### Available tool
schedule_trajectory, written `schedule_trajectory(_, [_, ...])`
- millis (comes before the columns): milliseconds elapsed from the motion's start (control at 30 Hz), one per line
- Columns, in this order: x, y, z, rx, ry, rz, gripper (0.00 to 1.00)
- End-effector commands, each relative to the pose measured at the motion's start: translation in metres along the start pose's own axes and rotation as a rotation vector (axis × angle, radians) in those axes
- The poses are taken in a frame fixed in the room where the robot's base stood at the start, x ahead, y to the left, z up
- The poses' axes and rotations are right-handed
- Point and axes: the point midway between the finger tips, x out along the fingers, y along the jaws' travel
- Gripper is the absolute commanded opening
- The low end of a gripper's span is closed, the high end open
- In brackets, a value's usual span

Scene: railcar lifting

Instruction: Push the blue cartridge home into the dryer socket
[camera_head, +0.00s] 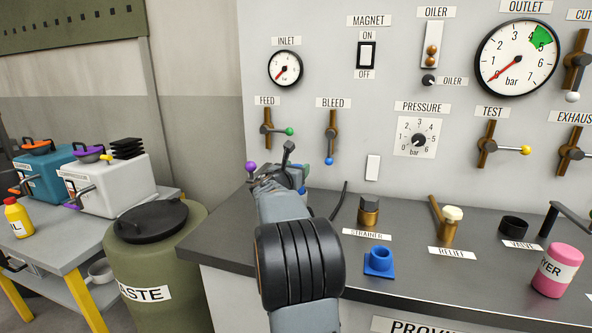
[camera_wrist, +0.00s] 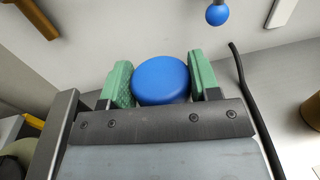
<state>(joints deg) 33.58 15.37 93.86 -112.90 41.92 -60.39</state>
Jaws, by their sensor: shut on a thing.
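In the wrist view, a round blue piece, which looks like the blue cartridge (camera_wrist: 160,80), sits between the green pads of my gripper (camera_wrist: 161,82). My gripper is shut on it. In the head view, my gripper (camera_head: 284,177) is over the left end of the bench, below the bleed lever, and my arm mostly hides the cartridge. A pink canister (camera_head: 557,270) with a label ending in "YER" stands at the bench's right. A blue square-based piece with a round opening (camera_head: 379,261) sits on the bench's front; I cannot tell whether it is the dryer socket.
The bleed lever (camera_head: 330,135) and its blue ball (camera_wrist: 217,14) are close to my gripper. A black hose (camera_wrist: 255,100) runs just right of it. The strainer (camera_head: 368,211), relief valve (camera_head: 447,222) and black ring (camera_head: 513,227) stand along the bench. A green waste bin (camera_head: 160,265) is left.

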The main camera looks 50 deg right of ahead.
Motion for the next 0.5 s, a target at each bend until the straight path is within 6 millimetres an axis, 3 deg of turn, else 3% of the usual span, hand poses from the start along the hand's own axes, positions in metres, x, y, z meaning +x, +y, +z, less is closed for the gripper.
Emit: schedule_trajectory(500, [0.000,0.000,-0.013,0.000,-0.002,0.000,0.23])
